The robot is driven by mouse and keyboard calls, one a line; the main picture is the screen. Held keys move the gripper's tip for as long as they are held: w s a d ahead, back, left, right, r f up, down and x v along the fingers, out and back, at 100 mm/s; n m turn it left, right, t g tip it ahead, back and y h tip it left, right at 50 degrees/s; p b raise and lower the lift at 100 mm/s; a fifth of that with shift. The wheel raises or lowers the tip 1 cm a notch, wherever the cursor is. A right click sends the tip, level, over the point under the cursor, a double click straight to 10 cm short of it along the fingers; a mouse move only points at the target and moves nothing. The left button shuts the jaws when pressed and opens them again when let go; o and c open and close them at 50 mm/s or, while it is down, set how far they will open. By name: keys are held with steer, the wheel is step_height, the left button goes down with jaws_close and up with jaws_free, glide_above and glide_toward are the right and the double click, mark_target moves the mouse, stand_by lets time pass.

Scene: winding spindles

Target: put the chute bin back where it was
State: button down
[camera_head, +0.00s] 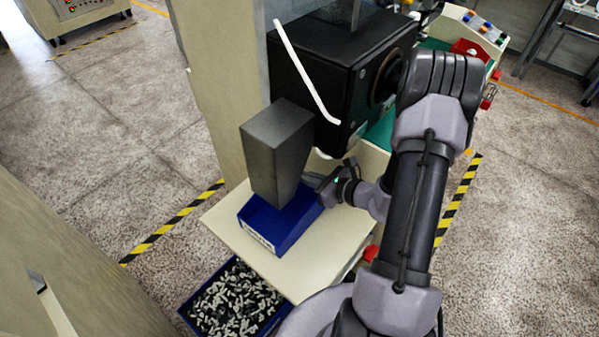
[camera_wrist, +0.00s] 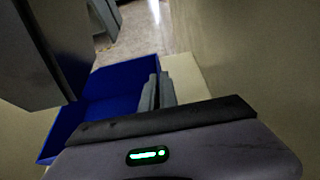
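The chute bin is a blue open-topped bin (camera_head: 278,226) with a white label on its front. It rests on the cream shelf (camera_head: 335,245), under the dark grey chute (camera_head: 278,140), which hides part of its inside. My gripper (camera_head: 322,186) is at the bin's right rear side. In the wrist view the bin (camera_wrist: 115,75) lies ahead and left, and the two grey fingers (camera_wrist: 157,92) are close together at its right wall. They appear shut on that wall, though the exact contact is hard to see. The chute (camera_wrist: 40,55) fills the upper left there.
A second blue bin (camera_head: 185,312) full of small dark and light pieces stands below the shelf. A black machine housing (camera_head: 335,65) with a white bar is above and behind. A cream column (camera_head: 215,80) stands left of it. The shelf's front right is clear.

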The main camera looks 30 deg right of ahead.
steer(key=shift+s+d+r, duration=0.1)
steer(key=shift+s+d, duration=0.45)
steer(key=shift+s, duration=0.2)
steer(key=shift+w+a, duration=0.1)
steer(key=shift+w, duration=0.05)
steer(key=c, duration=2)
jaws_free()
steer(key=shift+w+a+f, duration=0.1)
steer(key=shift+a+f, duration=0.05)
steer(key=shift+f, duration=0.1)
steer(key=o, duration=0.4)
steer(key=shift+r, duration=0.1)
steer(key=shift+c, duration=0.2)
steer(key=shift+r, duration=0.15)
steer(key=p+v, duration=0.3)
steer(key=v, duration=0.9)
